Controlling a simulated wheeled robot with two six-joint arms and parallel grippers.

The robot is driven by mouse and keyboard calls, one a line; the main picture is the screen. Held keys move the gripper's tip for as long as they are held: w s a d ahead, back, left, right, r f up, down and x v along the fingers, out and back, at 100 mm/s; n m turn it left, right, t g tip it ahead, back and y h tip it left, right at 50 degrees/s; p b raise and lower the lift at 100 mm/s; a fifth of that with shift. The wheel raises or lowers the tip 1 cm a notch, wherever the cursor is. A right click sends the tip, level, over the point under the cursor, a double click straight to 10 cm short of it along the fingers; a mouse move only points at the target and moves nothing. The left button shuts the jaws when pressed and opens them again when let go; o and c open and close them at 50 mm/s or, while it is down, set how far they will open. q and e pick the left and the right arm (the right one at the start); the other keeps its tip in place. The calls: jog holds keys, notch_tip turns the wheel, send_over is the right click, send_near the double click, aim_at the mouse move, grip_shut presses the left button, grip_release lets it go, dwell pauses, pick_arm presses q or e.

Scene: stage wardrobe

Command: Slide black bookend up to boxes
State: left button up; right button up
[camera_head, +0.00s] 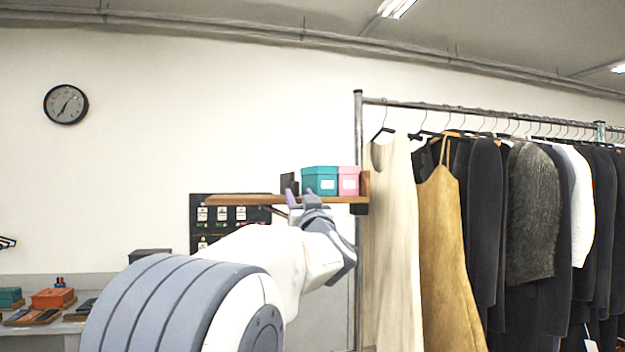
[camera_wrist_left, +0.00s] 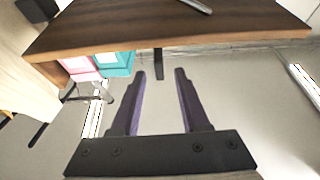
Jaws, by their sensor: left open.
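The black bookend (camera_head: 288,183) stands upright on the wooden wall shelf (camera_head: 235,200), left of the teal box (camera_head: 320,180). A pink box (camera_head: 349,180) stands against the teal box on its right. My left gripper (camera_head: 301,195) is in front of the shelf edge, close to the bookend. In the left wrist view, which is upside down, the open purple fingers (camera_wrist_left: 160,72) point at the shelf. The bookend (camera_wrist_left: 158,62) shows edge-on between the tips, with a gap to the teal box (camera_wrist_left: 116,66). Nothing is visibly held. My right gripper is out of view.
The shelf has a raised wooden end (camera_head: 365,184) right of the boxes and free room left of the bookend. A clothes rack with hanging garments (camera_head: 440,250) stands close on the right. A dark board (camera_head: 225,213) with cards is below the shelf.

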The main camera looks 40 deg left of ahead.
aim_at(297, 189)
pick_arm(q)
jog(key=p+x, duration=0.2)
jog(key=x, duration=0.2)
jog(key=shift+r, duration=0.15)
jog(key=shift+w+a, duration=0.3)
grip_shut()
dwell(1.1)
